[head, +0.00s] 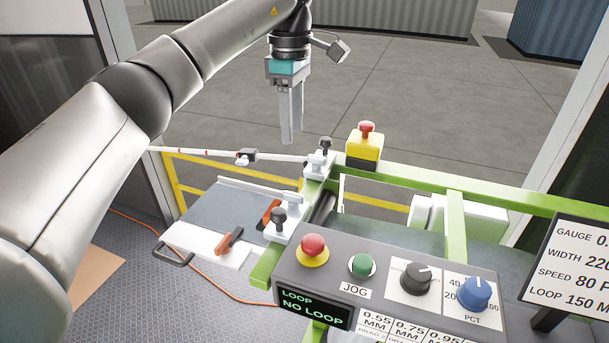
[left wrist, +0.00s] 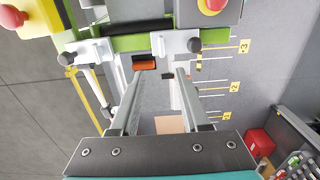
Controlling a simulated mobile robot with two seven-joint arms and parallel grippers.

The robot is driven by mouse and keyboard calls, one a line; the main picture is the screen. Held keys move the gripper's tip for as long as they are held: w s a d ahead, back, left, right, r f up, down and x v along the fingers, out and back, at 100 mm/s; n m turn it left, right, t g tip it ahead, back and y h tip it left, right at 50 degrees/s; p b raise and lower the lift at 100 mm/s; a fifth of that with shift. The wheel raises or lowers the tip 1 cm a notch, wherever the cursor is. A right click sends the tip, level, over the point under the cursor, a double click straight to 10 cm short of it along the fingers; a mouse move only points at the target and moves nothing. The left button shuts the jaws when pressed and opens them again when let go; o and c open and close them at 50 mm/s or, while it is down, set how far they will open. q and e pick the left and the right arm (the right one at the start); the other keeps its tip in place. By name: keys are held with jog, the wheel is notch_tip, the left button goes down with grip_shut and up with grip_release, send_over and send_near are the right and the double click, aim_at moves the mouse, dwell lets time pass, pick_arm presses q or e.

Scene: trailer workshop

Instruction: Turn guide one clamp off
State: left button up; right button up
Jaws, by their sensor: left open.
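My left gripper (head: 290,138) hangs fingers-down in the head view, above and beyond the guide brackets, touching nothing. In the left wrist view its two fingers (left wrist: 160,76) are apart with nothing between them. A far white guide bracket (head: 316,166) carries an upright black knob (head: 325,144). A near white bracket (head: 284,229) carries another black knob (head: 279,215). Both knobs also show in the left wrist view, the far one (left wrist: 83,47) at left and the near one (left wrist: 194,45) at right. I cannot tell which is guide one. My right gripper is not in view.
A yellow box with a red button (head: 365,145) stands beside the far bracket. A control panel (head: 375,262) is at the front. A striped rod (head: 205,152) runs left. Green rails (head: 470,190) cross the right side.

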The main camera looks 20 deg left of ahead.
pick_arm(q)
send_over(293, 193)
notch_tip(293, 193, down, 4)
notch_tip(293, 193, down, 10)
jog(key=shift+r+p, duration=0.15)
jog(key=shift+p, duration=0.75)
jog(key=shift+f, duration=0.7)
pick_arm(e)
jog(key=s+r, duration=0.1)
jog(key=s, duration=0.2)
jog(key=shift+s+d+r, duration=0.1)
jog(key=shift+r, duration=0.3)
pick_arm(q)
jog(key=shift+c, duration=0.3)
grip_shut()
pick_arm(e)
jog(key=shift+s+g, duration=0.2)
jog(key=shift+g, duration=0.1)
